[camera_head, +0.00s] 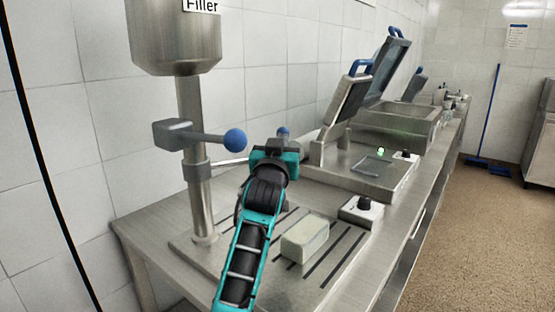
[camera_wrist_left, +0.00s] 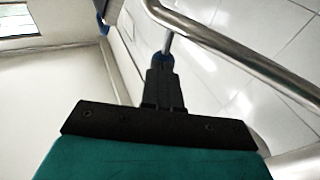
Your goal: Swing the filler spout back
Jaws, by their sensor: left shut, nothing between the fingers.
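The filler has a steel hopper (camera_head: 175,35) on an upright column (camera_head: 190,110). A grey clamp (camera_head: 175,134) on the column carries a lever with a blue ball (camera_head: 235,139). Lower down, a thin steel spout (camera_head: 230,162) reaches from a collar toward my left gripper (camera_head: 281,146), which hides its far end. A second blue knob (camera_head: 283,131) shows just beyond the gripper. My right gripper is out of view.
A pale block-shaped tub (camera_head: 305,238) sits on the slotted plate (camera_head: 335,262) below. A control box with a black knob (camera_head: 362,208) stands to its right. Raised-lid machines (camera_head: 345,105) line the bench behind.

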